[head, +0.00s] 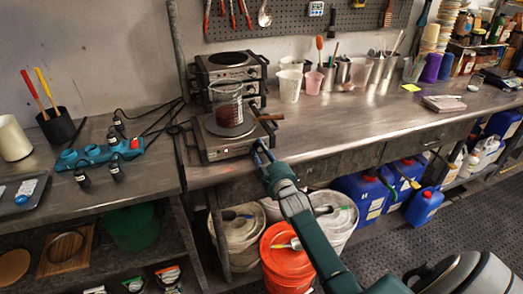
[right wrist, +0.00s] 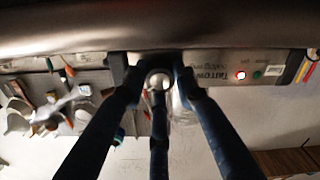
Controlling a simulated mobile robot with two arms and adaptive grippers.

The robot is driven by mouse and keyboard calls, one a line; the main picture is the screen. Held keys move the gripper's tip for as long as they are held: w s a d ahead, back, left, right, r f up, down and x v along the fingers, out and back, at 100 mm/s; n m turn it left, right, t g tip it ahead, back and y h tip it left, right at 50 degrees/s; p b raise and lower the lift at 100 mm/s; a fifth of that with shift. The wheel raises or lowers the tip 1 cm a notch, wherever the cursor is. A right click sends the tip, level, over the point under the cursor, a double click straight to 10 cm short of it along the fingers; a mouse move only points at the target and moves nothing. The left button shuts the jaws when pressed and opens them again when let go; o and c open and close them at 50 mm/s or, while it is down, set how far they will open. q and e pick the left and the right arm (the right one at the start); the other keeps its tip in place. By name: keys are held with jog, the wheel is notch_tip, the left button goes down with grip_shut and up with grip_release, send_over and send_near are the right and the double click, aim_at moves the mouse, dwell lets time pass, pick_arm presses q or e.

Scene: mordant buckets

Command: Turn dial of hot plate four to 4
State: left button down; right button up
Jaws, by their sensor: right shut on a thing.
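The front hot plate (head: 228,135) stands on the metal bench, with a glass beaker of dark red liquid (head: 228,112) on its top. My right gripper (head: 263,153) is at the right end of its front panel. In the right wrist view, its dark fingers are shut on a round pale dial (right wrist: 158,79) on the hot plate panel (right wrist: 215,72). A red light (right wrist: 240,75) on that panel is lit. The dial's numbers and pointer cannot be read, and the fingers hide part of it. My left gripper is not in view.
More hot plates (head: 228,66) are stacked behind the front one. White and pink cups (head: 290,86) stand to the right. A wooden handle (head: 271,117) lies beside the beaker. An orange bucket (head: 285,262) and white buckets (head: 237,240) stand below the bench edge.

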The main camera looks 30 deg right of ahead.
jog(key=shift+a+f, duration=0.1)
dwell(0.3)
jog(key=o, duration=1.1)
jog(key=shift+o, duration=0.2)
jog(key=v, duration=1.2)
